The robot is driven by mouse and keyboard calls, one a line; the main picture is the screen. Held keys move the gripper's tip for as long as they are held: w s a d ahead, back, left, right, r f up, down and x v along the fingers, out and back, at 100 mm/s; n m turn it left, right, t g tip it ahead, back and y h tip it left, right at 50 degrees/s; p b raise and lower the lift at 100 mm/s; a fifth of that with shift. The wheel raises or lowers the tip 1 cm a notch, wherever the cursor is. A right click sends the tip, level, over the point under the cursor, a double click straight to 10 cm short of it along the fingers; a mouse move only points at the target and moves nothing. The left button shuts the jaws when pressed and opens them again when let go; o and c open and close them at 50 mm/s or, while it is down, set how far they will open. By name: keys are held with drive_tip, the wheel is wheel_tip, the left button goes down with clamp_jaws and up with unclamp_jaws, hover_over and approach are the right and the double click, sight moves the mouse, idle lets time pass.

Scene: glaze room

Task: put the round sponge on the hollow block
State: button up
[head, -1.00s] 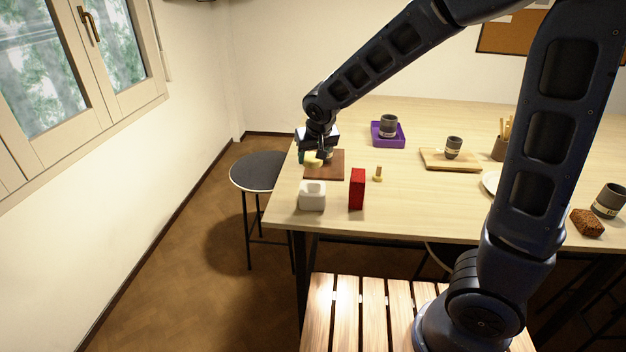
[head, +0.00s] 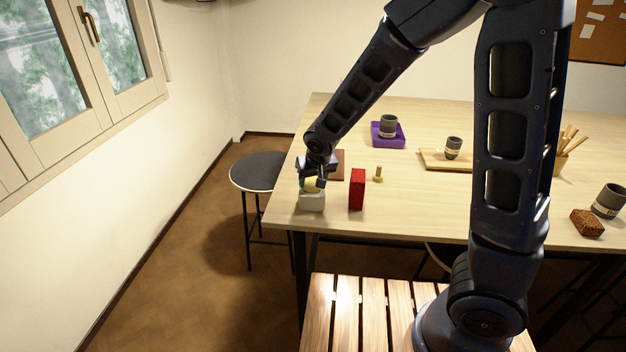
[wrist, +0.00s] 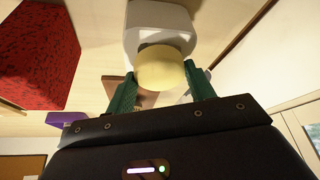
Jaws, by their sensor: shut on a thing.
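The round sponge (head: 311,186) is pale yellow and sits between my gripper's green fingers. In the wrist view the sponge (wrist: 162,68) shows large, with a finger on each side. My gripper (head: 314,183) is shut on it and is over the hollow block at the table's front left corner. The hollow block (head: 312,203) is white with rounded edges; it also shows beyond the sponge in the wrist view (wrist: 153,14). The sponge and gripper hide the block's top and opening. I cannot tell whether the sponge touches the block.
A red block (head: 357,189) stands close to the right of the hollow block. A brown square board (head: 340,165) lies behind, partly hidden. A small wooden peg (head: 377,174) and a purple tray (head: 389,142) with a grey cup (head: 388,123) are farther right and back.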

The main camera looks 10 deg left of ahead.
drive_tip(key=shift+f, duration=0.1)
drive_tip(key=o, duration=0.9)
drive_tip(key=shift+o, duration=0.2)
drive_tip(key=v, duration=1.2)
drive_tip(key=w+d+r+m+h, duration=0.1)
drive_tip(key=d+r, duration=0.2)
drive_tip(key=d, duration=0.8)
drive_tip(key=w+d+r+m, duration=0.15)
drive_tip(key=d+r, duration=0.25)
drive_tip(key=d, duration=0.7)
drive_tip(key=s+d+r+m+h, duration=0.1)
drive_tip(key=s+d+r+m, duration=0.1)
drive_tip(key=s+d, duration=0.9)
drive_tip(key=d, duration=0.3)
drive_tip(key=shift+s+r+m, duration=0.25)
drive_tip(key=shift+r+m, duration=0.05)
drive_tip(key=shift+m, duration=0.05)
